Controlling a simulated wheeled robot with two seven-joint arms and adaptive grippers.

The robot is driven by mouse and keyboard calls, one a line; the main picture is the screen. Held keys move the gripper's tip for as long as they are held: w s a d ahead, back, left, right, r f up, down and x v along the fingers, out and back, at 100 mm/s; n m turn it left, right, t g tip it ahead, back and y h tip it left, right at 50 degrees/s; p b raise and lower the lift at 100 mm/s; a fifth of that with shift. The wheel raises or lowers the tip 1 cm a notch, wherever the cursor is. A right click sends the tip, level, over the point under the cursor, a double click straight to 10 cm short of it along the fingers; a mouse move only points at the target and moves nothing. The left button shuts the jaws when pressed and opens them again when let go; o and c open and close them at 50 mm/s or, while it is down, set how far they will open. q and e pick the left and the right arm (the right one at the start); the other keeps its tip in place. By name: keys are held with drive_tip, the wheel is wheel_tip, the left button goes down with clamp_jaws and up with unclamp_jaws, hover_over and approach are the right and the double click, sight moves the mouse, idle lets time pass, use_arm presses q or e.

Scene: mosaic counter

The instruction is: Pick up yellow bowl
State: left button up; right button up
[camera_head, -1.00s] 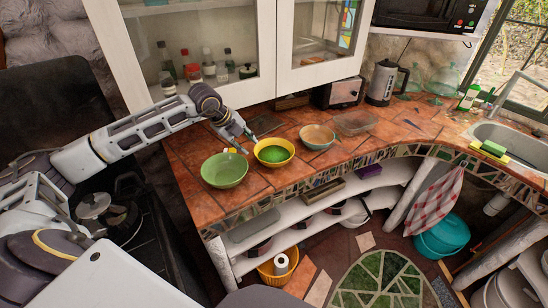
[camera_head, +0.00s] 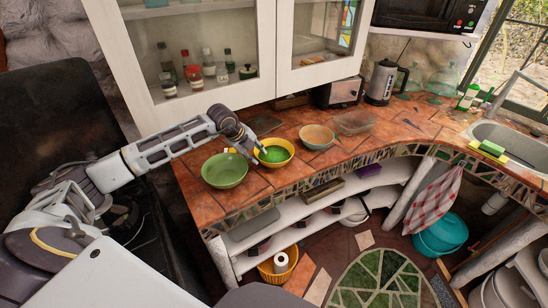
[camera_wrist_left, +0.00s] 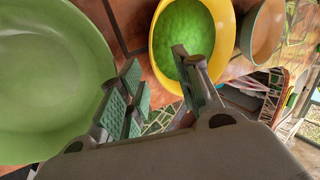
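The yellow bowl (camera_head: 276,164) with a green inside stands upright on the tiled counter, between a green bowl (camera_head: 225,170) and a pinkish-brown bowl (camera_head: 317,136). My left gripper (camera_head: 256,154) is at the left rim of the yellow bowl. In the left wrist view my left gripper (camera_wrist_left: 156,66) is open, its fingers apart. One finger overlaps the inside of the yellow bowl (camera_wrist_left: 160,45); the other is on the side of the green bowl (camera_wrist_left: 45,75). I cannot tell whether either finger touches the rim. My right gripper is not in view.
The tiled counter (camera_head: 200,195) runs right to a sink (camera_head: 515,145). A clear container (camera_head: 355,122), toaster (camera_head: 338,93) and kettle (camera_head: 381,83) stand behind the bowls. A white wall cabinet (camera_head: 190,108) hangs close above the arm.

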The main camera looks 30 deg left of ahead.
use_arm(q)
drive_tip(key=shift+w+f, duration=0.2)
drive_tip(key=shift+f, duration=0.15)
drive_tip(key=shift+d+f, duration=0.1)
drive_tip(key=shift+w+d+f+p, duration=0.2)
drive_tip(key=shift+f+p, duration=0.15)
drive_tip(key=shift+f, duration=0.15)
drive_tip(key=x, duration=0.2)
drive_tip(key=shift+d+f+p, duration=0.1)
drive_tip(key=shift+f+p, duration=0.2)
drive_tip(key=shift+p, duration=0.05)
drive_tip(key=shift+w+d+f, duration=0.1)
drive_tip(key=shift+w+f, duration=0.2)
drive_tip(key=shift+f, duration=0.25)
clamp_jaws()
